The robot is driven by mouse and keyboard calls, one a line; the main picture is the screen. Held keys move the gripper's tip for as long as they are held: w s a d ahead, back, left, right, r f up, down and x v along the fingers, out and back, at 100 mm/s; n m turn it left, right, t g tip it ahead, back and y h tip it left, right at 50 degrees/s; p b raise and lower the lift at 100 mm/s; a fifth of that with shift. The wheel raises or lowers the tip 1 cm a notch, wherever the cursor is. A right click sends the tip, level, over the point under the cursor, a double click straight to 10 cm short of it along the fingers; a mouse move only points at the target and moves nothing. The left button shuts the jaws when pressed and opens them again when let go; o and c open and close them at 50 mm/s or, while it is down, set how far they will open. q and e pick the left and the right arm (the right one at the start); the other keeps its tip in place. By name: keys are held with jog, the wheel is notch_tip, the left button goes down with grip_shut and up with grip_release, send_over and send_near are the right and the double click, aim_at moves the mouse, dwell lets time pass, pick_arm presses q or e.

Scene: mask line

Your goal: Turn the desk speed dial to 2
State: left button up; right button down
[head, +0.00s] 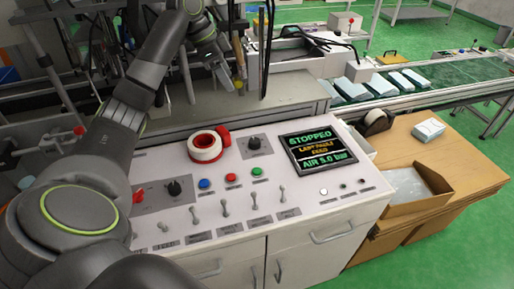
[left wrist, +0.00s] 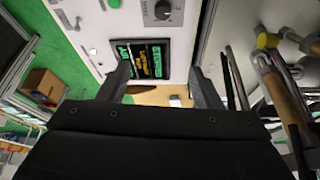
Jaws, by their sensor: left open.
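The white control desk (head: 330,205) has two black dials on pale label plates. One dial (head: 174,188) is at the left near a red switch, and the other dial (head: 254,142) is at the back, right of a roll of red and white tape. The labels are too small to read, so I cannot tell which is the speed dial or its setting. A dial (left wrist: 162,10) shows at the top of the left wrist view. My left gripper (head: 223,74) is open and empty, above and behind the desk; its two fingers also show in the left wrist view (left wrist: 163,88). My right gripper is out of view.
The tape roll (head: 207,145) lies on the desk top. Coloured buttons (head: 231,177) and several toggle levers (head: 254,201) stand along the front. A screen (head: 320,153) reads STOPPED. A wooden table with an open carton (head: 420,190) is at the right.

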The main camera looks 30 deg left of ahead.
pick_arm(q)
jog(key=b, duration=0.6)
send_near(254, 141)
jog(key=x, duration=0.7)
jog(key=shift+w+f, duration=0.1)
jog(key=shift+x, duration=0.8)
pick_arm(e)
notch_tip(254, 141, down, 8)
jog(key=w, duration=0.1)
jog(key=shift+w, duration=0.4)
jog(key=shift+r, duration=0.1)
pick_arm(q)
jog(key=c, duration=0.9)
jog(key=shift+c, duration=0.5)
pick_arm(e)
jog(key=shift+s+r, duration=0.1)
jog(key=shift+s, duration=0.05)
